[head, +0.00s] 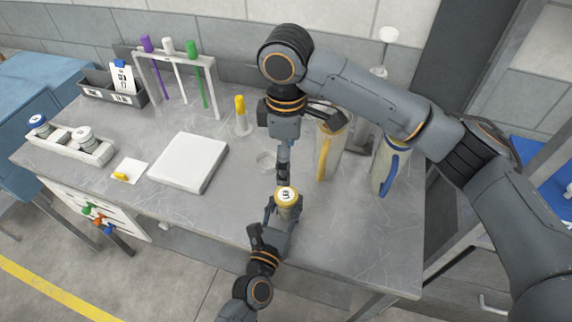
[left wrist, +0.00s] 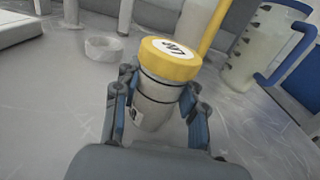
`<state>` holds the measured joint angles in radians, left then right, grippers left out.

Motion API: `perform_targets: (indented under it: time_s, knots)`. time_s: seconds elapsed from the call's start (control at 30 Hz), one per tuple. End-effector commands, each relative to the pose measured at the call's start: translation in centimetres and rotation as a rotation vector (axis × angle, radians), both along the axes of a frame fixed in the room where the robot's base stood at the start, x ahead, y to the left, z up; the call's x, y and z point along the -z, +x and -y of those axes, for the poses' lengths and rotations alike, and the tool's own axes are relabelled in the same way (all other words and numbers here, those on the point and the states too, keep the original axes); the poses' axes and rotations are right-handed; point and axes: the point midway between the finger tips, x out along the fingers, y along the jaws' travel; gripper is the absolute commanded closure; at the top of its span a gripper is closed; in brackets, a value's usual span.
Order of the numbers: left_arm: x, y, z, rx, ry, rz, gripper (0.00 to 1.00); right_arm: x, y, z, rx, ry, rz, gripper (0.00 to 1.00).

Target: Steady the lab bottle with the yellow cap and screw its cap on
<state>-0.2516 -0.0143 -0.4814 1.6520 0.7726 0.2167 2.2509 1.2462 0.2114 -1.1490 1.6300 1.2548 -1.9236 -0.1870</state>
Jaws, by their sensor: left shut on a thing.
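The lab bottle (left wrist: 155,110) is a pale cylinder with dark bands, standing upright at the table's front edge in the head view. Its yellow cap (head: 286,194) has a white label on top and sits on the bottle's mouth; it also shows in the left wrist view (left wrist: 170,60). I cannot tell how tight it is. My left gripper (head: 283,212) is shut around the bottle's body, with a finger on each side below the cap (left wrist: 157,115). My right gripper (head: 284,168) points down just behind the cap, apart from the left wrist's view of it; its finger opening is unclear.
Jugs with a yellow handle (head: 324,158) and a blue handle (head: 391,167) stand to the right. A clear ring-like dish (head: 266,160) lies behind the bottle. A white slab (head: 188,163), a tube rack (head: 212,75) and a bottle tray (head: 98,153) are left. The front right tabletop is clear.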

Motion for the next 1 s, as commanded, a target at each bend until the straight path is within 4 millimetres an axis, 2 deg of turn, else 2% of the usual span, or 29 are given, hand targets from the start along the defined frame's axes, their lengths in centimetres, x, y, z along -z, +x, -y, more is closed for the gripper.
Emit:
perform_targets:
  time_s: [0.27,0.3,0.4,0.77,0.87,1.0]
  knots:
    - [0.0,0.0,0.0,0.000,0.000,0.000,1.00,-0.1,0.0,0.0,0.000,0.001,0.000,0.15]
    - [0.0,0.0,0.0,0.000,0.000,0.000,0.51,-0.1,0.0,0.0,0.000,0.001,0.000,0.15]
    - [0.0,0.0,0.0,0.000,0.000,0.000,0.32,-0.1,0.0,0.0,0.000,0.001,0.000,0.15]
    - [0.1,-0.3,-0.1,0.000,0.000,-0.001,0.32,-0.1,0.0,0.0,0.000,0.001,0.000,0.15]
    - [0.1,-1.3,-0.5,0.001,0.003,-0.001,0.32,-0.1,0.0,0.0,0.000,0.001,0.000,0.15]
    - [0.2,-3.9,-1.3,0.002,0.003,-0.003,0.32,-0.1,0.0,0.0,0.000,0.001,0.000,0.15]
